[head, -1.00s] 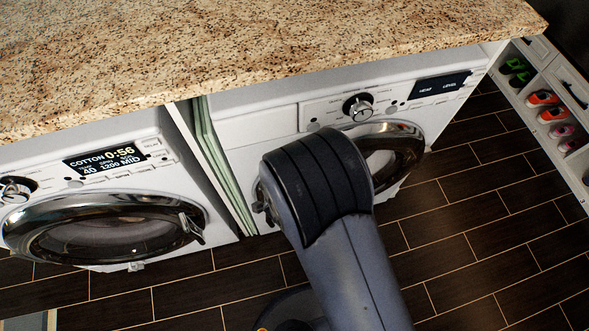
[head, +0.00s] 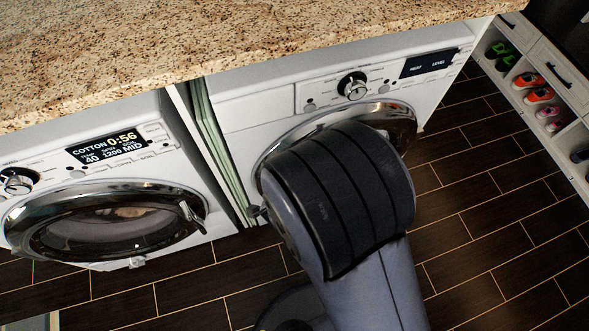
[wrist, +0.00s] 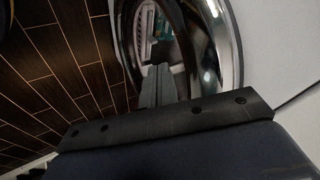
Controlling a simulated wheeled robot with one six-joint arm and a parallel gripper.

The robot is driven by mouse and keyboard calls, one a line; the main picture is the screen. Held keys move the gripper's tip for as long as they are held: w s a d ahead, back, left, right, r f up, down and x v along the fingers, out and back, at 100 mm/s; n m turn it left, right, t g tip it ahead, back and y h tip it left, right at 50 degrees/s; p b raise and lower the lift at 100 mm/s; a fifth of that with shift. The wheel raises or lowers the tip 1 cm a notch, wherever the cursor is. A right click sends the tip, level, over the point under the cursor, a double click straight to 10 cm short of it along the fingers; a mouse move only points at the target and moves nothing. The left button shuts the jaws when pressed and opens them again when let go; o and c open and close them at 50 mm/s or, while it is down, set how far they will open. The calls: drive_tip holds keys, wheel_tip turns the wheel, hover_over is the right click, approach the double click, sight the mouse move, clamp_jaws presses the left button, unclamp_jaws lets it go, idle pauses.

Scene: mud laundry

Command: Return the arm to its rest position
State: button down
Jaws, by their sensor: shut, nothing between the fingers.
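My arm rises from the bottom of the head view and covers part of the right-hand machine (head: 262,108). My gripper is hidden behind the arm in the head view. In the wrist view my gripper (wrist: 156,72) shows with its fingers together and nothing between them. Beyond the fingers is a round, glossy door with a chrome rim (wrist: 222,40). I cannot tell whether the fingers touch it.
A left-hand machine (head: 150,255) with a lit display and round door stands beside the right-hand one. A speckled stone counter (head: 220,45) covers both. A white shoe rack (head: 560,100) stands at the far right. Dark tiled floor (head: 490,225) is clear at the right.

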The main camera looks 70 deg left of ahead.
drive_tip(key=v, duration=0.2)
drive_tip(key=shift+s+d+r, duration=0.2)
drive_tip(key=shift+s+r, duration=0.1)
drive_tip(key=shift+f, duration=0.1)
